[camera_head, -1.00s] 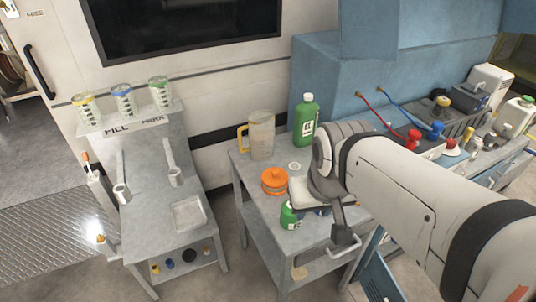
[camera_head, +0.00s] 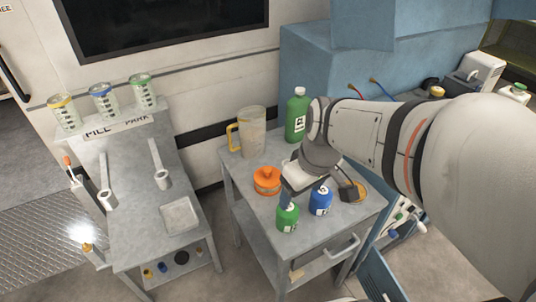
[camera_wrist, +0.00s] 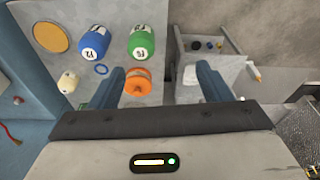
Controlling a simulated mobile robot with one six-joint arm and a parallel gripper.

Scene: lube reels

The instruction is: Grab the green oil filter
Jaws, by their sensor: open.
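The green oil filter (camera_head: 288,218) stands upright near the front edge of the grey cart top, left of a blue filter (camera_head: 320,201). In the wrist view the green filter (camera_wrist: 141,42) lies beyond the left finger's tip, with the blue filter (camera_wrist: 94,44) to its left. My gripper (camera_head: 290,189) is above the cart, just behind the green filter in the head view. In the wrist view my gripper (camera_wrist: 162,70) has its two fingers wide apart with nothing held between them. The green filter is apart from the fingers in the wrist view.
An orange lidded container (camera_head: 267,181) sits left of my gripper, close to the left finger in the wrist view. A clear jug (camera_head: 252,132) and a green bottle (camera_head: 297,115) stand at the cart's back. A separate grey stand (camera_head: 150,222) is left of the cart.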

